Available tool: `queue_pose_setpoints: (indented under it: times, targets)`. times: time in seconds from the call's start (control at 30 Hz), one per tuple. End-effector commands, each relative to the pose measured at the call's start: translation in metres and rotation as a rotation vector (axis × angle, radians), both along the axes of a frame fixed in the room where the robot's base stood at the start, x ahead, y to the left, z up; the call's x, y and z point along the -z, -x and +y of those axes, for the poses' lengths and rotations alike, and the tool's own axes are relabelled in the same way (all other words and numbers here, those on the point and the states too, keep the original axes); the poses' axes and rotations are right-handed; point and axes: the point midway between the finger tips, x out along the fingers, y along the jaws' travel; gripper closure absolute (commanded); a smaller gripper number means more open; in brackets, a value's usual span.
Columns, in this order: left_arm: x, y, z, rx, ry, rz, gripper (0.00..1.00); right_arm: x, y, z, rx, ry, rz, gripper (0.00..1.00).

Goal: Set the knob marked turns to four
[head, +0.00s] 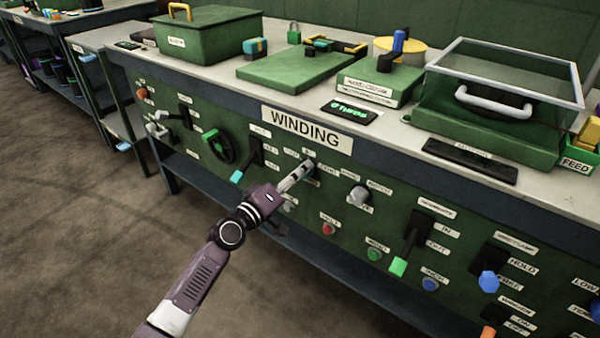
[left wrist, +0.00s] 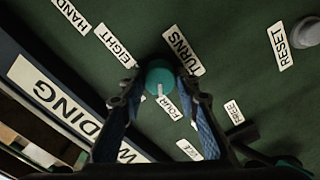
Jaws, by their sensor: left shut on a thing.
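The teal knob (left wrist: 158,76) shows in the left wrist view, below the label TURNS (left wrist: 183,50) on the green panel. A pale mark (left wrist: 160,90) on it points down in that view, on the side where the label FOUR (left wrist: 170,107) is; I cannot tell if it is exactly in line. The label EIGHT (left wrist: 115,46) is to the upper left. My left gripper (left wrist: 158,98) has a finger on each side of the knob and is shut on it. In the head view my left gripper (head: 307,167) reaches the panel and mostly hides the knob. My right gripper is not in view.
The WINDING sign (head: 306,128) is just above my left gripper. A grey knob (head: 359,195) and a green-tipped lever (head: 404,247) are to the right. The floor in front is clear.

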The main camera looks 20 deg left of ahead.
Motion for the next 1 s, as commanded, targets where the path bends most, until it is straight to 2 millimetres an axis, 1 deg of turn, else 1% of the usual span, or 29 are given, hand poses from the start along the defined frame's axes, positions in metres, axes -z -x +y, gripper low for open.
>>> queue_pose_setpoints:
  times: [0.37, 0.4, 0.5, 0.53, 0.83, 0.93, 1.0]
  targets:
    - [0.001, 0.0, 0.0, 0.0, 0.006, 0.004, 0.95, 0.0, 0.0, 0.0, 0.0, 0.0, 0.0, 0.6]
    - [0.001, 0.0, 0.0, 0.0, 0.006, 0.004, 0.66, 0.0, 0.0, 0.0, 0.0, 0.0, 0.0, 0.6]
    - [0.001, 0.0, 0.0, 0.0, 0.005, 0.003, 0.55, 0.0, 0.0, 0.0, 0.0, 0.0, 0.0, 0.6]
    - [0.001, 0.0, 0.0, -0.001, 0.005, 0.003, 0.53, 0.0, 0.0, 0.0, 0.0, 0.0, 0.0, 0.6]
    - [0.001, 0.001, 0.001, -0.001, 0.003, 0.002, 0.53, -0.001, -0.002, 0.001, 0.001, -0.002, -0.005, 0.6]
    - [0.001, 0.008, 0.003, -0.001, 0.002, 0.003, 0.53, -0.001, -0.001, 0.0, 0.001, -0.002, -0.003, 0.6]
    - [0.002, 0.017, 0.006, -0.001, 0.002, 0.004, 0.53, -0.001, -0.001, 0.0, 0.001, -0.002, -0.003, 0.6]
